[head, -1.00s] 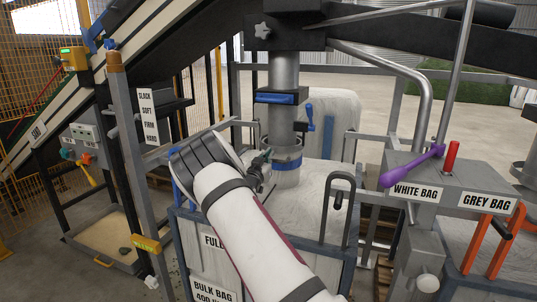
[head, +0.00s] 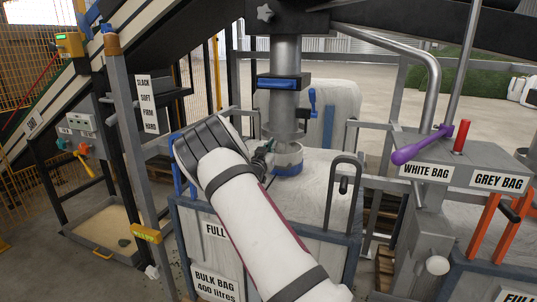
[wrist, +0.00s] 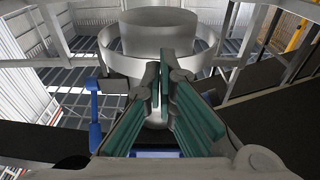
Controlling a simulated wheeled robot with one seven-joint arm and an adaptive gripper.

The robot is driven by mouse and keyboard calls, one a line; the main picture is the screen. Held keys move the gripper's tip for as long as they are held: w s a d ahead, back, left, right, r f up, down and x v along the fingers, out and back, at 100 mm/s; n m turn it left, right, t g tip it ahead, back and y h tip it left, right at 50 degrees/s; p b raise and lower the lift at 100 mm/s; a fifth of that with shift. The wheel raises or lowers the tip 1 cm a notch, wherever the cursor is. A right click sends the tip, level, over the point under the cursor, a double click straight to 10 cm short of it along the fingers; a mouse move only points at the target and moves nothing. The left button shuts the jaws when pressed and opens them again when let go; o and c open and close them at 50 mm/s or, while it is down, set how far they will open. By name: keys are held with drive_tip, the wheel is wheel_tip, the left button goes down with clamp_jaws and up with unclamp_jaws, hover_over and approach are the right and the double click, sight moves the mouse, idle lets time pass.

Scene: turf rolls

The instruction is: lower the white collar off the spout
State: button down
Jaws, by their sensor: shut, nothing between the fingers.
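The grey spout (head: 286,95) hangs straight down over the white bulk bag (head: 325,178). The white collar (head: 287,168) with a blue band stands on the bag's top, directly under the spout's flared lower end (head: 286,134). Whether their edges still overlap slightly I cannot tell. My gripper (head: 264,155) is at the collar's left side, in front of it, hiding part of its left edge. In the wrist view my gripper's teal fingers (wrist: 157,85) are shut and empty, with a pale round pipe end and ring (wrist: 160,40) beyond them.
A blue clamp bar (head: 284,83) and blue lever (head: 312,102) are on the spout. A grey frame (head: 357,225) surrounds the bag. A purple lever (head: 420,147) and red knob (head: 461,136) stand on the box at right. A post with tension labels (head: 147,105) stands left.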

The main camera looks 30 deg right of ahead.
drive_tip(key=r+p+v, duration=0.1)
drive_tip(key=v, duration=0.8)
drive_tip(key=shift+s+a+f, duration=0.15)
drive_tip(key=shift+s+a, duration=0.1)
drive_tip(key=shift+a, duration=0.1)
drive_tip(key=s+a+r+n+g+y, duration=0.2)
drive_tip(key=s+a+r+n+y, duration=0.15)
drive_tip(key=s+a+y, duration=0.55)
drive_tip(key=s+a+r+n+g+y, duration=0.2)
drive_tip(key=s+a+r+y, duration=0.2)
drive_tip(key=s+a+y, duration=0.6)
drive_tip(key=s+a+n+g+h, duration=0.2)
drive_tip(key=s+a+g, duration=0.1)
drive_tip(key=s, duration=1.4)
drive_tip(key=s+a+n+g+h, duration=0.2)
drive_tip(key=s+n+g, duration=0.15)
drive_tip(key=s, duration=1.35)
wheel_tip(320, 180, up, 16)
drive_tip(key=t+p, duration=0.2)
drive_tip(key=p, duration=1.3)
drive_tip(key=shift+a+m+t, duration=0.2)
drive_tip(key=shift+m+t, duration=0.1)
drive_tip(key=shift+t, duration=0.05)
